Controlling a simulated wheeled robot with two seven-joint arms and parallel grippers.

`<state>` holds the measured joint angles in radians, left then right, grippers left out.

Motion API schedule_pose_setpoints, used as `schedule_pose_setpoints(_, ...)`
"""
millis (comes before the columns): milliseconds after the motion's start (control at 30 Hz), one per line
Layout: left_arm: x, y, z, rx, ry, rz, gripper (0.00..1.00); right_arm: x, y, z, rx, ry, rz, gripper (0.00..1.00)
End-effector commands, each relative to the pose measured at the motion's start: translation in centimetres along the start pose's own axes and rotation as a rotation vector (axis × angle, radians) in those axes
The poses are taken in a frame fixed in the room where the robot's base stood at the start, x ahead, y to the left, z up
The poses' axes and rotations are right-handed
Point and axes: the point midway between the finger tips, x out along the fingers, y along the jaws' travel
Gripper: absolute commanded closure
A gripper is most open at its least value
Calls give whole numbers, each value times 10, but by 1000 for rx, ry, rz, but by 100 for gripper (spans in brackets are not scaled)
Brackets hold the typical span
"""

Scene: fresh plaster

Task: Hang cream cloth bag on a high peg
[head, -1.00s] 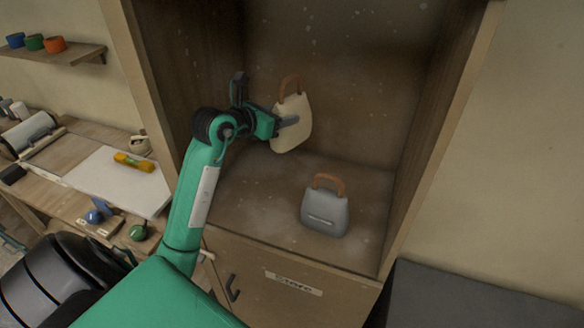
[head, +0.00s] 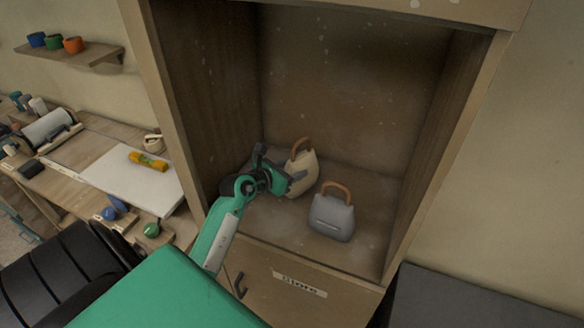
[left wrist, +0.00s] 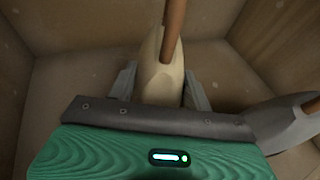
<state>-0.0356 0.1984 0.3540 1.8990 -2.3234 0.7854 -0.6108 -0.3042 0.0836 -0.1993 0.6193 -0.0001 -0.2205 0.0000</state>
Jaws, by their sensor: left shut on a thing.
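The cream cloth bag (head: 302,174) with a brown handle is inside the wooden cabinet, low near its floor and left of the grey bag. My left gripper (head: 292,183) is shut on the cream bag from its left side. In the left wrist view the cream bag (left wrist: 163,78) stands between the two fingers, its brown handle rising above. Whether the bag's base touches the cabinet floor I cannot tell. No peg shows in these views. My right gripper is not in view.
A grey bag (head: 333,217) with a brown handle stands on the cabinet floor, close beside the cream bag. The cabinet (head: 160,110) has side walls on both sides. A workbench with a white board (head: 125,178) and a shelf with cups (head: 72,52) are at left.

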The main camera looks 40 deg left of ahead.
Motion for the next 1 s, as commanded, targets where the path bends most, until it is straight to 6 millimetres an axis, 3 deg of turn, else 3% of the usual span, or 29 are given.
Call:
schedule_pose_setpoints(267, 1, 0, -1, 1, -2, 0, 100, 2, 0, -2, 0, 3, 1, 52)
schedule_pose_setpoints(300, 1, 0, -2, 0, 0, -1, 44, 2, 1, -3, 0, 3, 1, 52)
schedule_pose_setpoints(400, 1, 0, -1, 0, 0, -1, 28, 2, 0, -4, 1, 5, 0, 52)
schedule_pose_setpoints(767, -3, 0, 0, 1, 0, -1, 28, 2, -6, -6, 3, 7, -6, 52)
schedule_pose_setpoints(1000, -39, 0, -3, 3, 0, 0, 28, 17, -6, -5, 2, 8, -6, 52)
